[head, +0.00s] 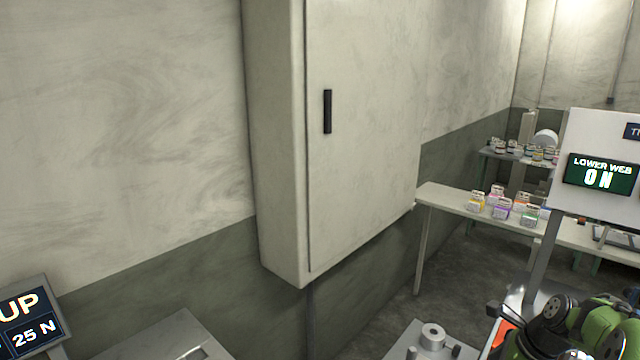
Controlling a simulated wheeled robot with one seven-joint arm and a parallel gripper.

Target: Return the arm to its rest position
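A black and green jointed mechanism shows at the bottom right edge of the head view, cut off by the frame. It looks like part of my arm, but I cannot be sure. No gripper fingers can be made out, so I cannot see whether my gripper holds anything.
A tall pale cabinet (365,150) with a black handle (327,111) juts from the wall. A bench (440,197) behind carries several small labelled boxes (502,208). A sign reading "LOWER WEB ON" (600,177) stands right. A display reading "25 N" (30,325) is lower left.

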